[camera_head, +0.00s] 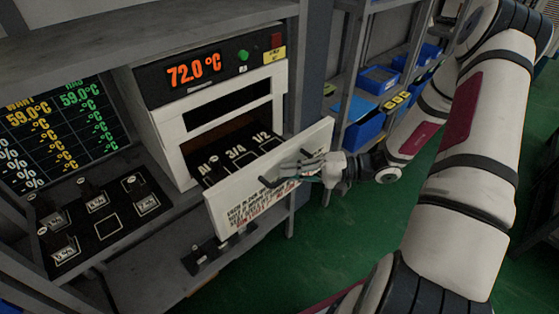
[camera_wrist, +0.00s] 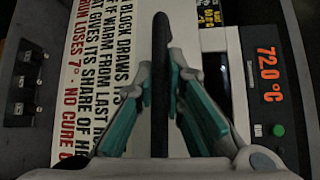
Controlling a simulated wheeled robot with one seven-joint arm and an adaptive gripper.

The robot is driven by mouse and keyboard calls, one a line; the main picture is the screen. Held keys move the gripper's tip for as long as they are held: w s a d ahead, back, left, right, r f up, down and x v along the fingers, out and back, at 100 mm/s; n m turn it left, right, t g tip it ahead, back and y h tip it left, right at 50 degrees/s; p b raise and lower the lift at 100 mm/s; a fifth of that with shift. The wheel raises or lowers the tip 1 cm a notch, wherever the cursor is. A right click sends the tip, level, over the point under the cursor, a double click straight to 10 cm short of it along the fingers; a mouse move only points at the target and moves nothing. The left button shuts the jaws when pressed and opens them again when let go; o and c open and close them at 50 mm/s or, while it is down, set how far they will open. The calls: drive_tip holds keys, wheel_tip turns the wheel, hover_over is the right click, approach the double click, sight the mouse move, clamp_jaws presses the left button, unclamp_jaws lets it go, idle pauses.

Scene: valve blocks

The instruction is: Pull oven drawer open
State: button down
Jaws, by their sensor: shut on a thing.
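The white oven (camera_head: 225,115) stands on the shelf bench with a display reading 72.0 °C. Its drawer (camera_head: 262,185) is pulled out from the oven front, and its inner tray, marked A1, 3/4 and 1/2, shows behind the white front panel. My gripper (camera_head: 310,172) is at the panel's dark bar handle. In the wrist view, the dark handle (camera_wrist: 160,60) runs between my gripper's fingers (camera_wrist: 160,88), which are closed around it. The printed drawer panel (camera_wrist: 105,70) lies behind the handle. Part of the handle is hidden by my fingers in the head view.
A display board (camera_head: 60,120) and a dark tray with several valve blocks (camera_head: 95,200) are at the left. Another small dark plate (camera_head: 210,255) lies below the drawer. Shelves with blue bins (camera_head: 380,78) stand behind my arm. Green floor (camera_head: 330,240) is open at the lower middle.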

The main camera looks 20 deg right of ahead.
drive_tip(key=shift+s+d, duration=0.3)
drive_tip(key=shift+s, duration=0.65)
drive_tip(key=c, duration=1.7)
unclamp_jaws()
drive_tip(key=shift+o, duration=0.2)
drive_tip(key=shift+d, duration=0.1)
drive_tip(key=v, duration=1.1)
drive_tip(key=shift+s+d, duration=0.2)
drive_tip(key=shift+d, duration=0.15)
drive_tip(key=shift+r, duration=0.1)
